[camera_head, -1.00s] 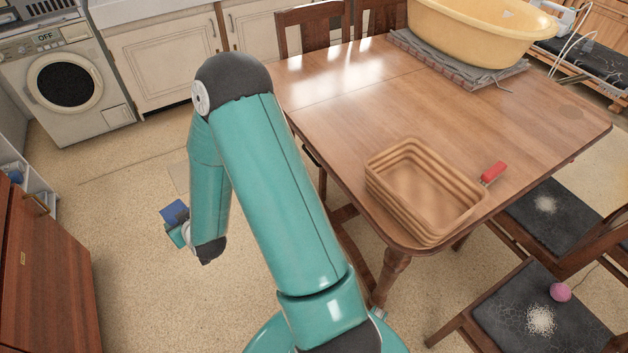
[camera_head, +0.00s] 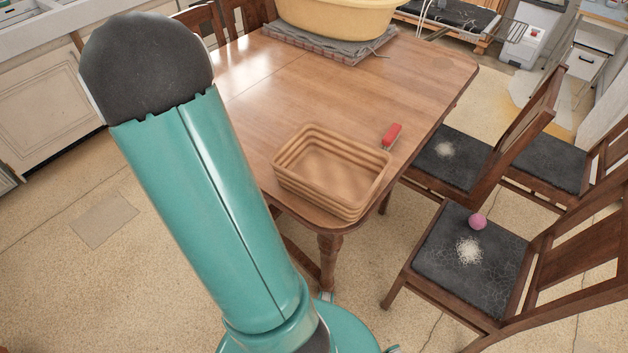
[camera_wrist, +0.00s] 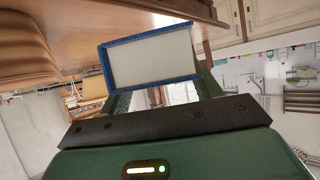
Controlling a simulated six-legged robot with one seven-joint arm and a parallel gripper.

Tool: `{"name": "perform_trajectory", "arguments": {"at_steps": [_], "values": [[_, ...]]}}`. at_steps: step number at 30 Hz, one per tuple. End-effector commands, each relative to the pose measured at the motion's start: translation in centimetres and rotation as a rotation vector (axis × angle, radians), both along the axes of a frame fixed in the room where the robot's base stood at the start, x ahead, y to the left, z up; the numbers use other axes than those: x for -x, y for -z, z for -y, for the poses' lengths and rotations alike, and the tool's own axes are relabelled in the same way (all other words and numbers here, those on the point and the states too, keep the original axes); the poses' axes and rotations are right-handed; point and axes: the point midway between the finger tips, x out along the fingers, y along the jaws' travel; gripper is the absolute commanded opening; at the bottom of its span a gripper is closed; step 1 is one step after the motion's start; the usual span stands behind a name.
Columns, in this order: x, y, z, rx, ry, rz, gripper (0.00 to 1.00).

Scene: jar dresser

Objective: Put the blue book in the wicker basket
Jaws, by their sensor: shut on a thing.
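The wicker basket (camera_head: 350,208) stands on the near corner of the wooden table in the head view, and it looks empty. Part of it also shows at the upper left of the wrist view (camera_wrist: 24,58). In the wrist view, my gripper (camera_wrist: 160,98) is shut on the blue book (camera_wrist: 103,68), whose blue cover edges surround pale pages. The book is apart from the basket, to its right in that view. In the head view my arm's upper link fills the left, and the gripper and book are not seen.
A red-handled object (camera_head: 391,135) lies beside the basket on the wooden table (camera_head: 300,85). A yellow tub (camera_head: 340,18) stands on a grey mat at the back. Chairs line the right side, one with a pink ball (camera_head: 478,221). The table's middle is clear.

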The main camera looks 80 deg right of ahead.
Motion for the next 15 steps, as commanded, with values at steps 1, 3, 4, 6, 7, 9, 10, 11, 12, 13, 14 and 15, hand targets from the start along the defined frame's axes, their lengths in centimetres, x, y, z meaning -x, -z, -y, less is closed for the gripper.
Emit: {"name": "perform_trajectory", "arguments": {"at_steps": [1, 3, 4, 6, 7, 9, 10, 11, 12, 13, 14, 15], "values": [[1.5, -0.9, 1.1, 0.004, 0.056, 0.004, 0.3], [3.6, -1.8, 2.5, 0.005, 0.137, 0.004, 0.3], [4.6, -2.2, 3.0, 0.004, 0.172, 0.005, 0.3], [6.9, -3.1, 4.1, 0.004, 0.253, 0.005, 0.3], [7.9, -3.5, 4.5, 0.003, 0.288, 0.004, 0.3], [10.4, -4.3, 5.4, 0.003, 0.373, 0.005, 0.3], [11.5, -4.6, 5.7, 0.003, 0.41, 0.003, 0.3], [12.5, -5.0, 6.0, 0.002, 0.446, 0.004, 0.3], [14.0, -5.4, 6.3, 0.002, 0.496, 0.004, 0.3], [15.1, -5.7, 6.6, 0.001, 0.533, 0.003, 0.3], [16.3, -6.0, 6.7, 0.002, 0.571, 0.004, 0.3], [17.8, -6.4, 6.9, 0.002, 0.622, 0.003, 0.3]]}}
